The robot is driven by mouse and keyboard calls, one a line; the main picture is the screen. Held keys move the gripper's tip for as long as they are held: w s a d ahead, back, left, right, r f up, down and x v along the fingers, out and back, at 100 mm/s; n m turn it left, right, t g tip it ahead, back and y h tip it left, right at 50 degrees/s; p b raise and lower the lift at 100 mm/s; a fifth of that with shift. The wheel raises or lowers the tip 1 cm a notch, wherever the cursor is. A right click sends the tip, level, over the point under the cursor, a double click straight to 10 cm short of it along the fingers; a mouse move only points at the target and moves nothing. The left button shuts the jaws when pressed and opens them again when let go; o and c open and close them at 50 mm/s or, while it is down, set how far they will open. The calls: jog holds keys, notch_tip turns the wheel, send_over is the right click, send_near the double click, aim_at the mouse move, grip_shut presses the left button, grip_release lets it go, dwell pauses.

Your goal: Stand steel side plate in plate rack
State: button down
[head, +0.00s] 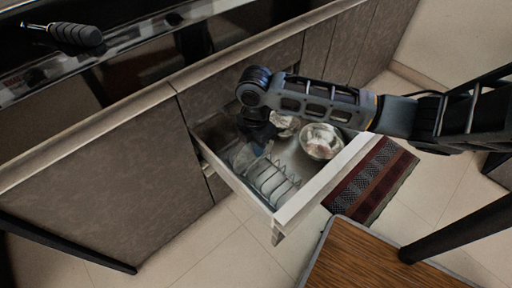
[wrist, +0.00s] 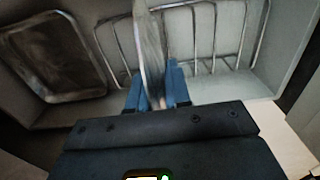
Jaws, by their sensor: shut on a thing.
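The steel side plate (wrist: 150,45) is seen nearly edge-on in the wrist view, upright between the blue fingers of my gripper (wrist: 157,88). My gripper is shut on its near edge. The wire plate rack (wrist: 205,45) lies behind and to both sides of the plate in that view; I cannot tell whether the plate sits in a slot or only above it. In the head view the rack (head: 272,182) stands in the open drawer, near its front. My arm reaches over the drawer from the right and hides part of its inside.
A metal tray (wrist: 55,55) lies left of the rack in the wrist view. A shiny steel bowl (head: 321,141) sits to the right in the drawer (head: 318,178). A wooden table (head: 375,262) stands in front, with a dark red striped rug (head: 372,182) on the floor.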

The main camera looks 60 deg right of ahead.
jog(key=shift+f, duration=0.15)
jog(key=c, duration=1.1)
grip_release()
jog(key=shift+o, duration=0.2)
notch_tip(320, 180, up, 12)
jog(key=p, duration=0.3)
jog(key=shift+r, duration=0.2)
